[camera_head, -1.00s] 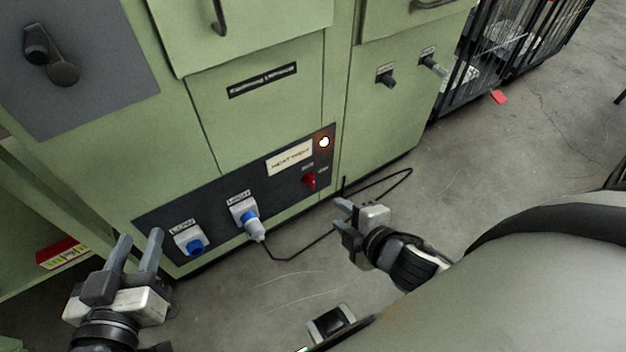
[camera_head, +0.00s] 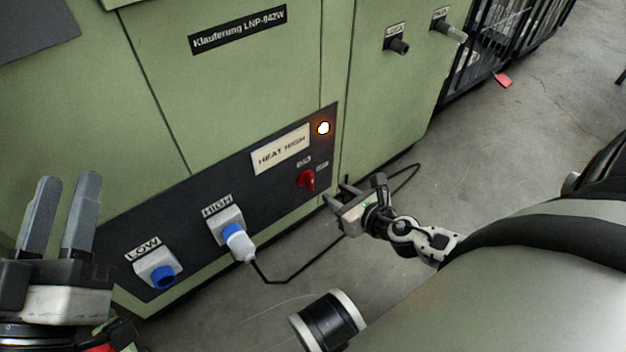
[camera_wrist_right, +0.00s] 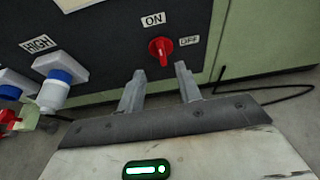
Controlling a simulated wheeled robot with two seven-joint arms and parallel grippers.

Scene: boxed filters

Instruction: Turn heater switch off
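The red heater switch (camera_head: 306,180) is on the dark panel of the green machine, below the "HEAT HIGH" label (camera_head: 281,150) and a lit orange-white lamp (camera_head: 323,128). In the right wrist view the red knob (camera_wrist_right: 160,47) has an ON label (camera_wrist_right: 153,20) above it and an OFF label (camera_wrist_right: 189,41) to its right. My right gripper (camera_head: 340,193) is open and empty, just below and right of the switch; in its wrist view the fingers (camera_wrist_right: 160,82) stand apart below the knob, not touching it. My left gripper (camera_head: 62,182) is open and empty at the far left.
A blue-and-white plug (camera_head: 238,243) sits in the HIGH socket, and its black cable (camera_head: 290,278) runs over the floor. The LOW socket (camera_head: 158,271) is empty.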

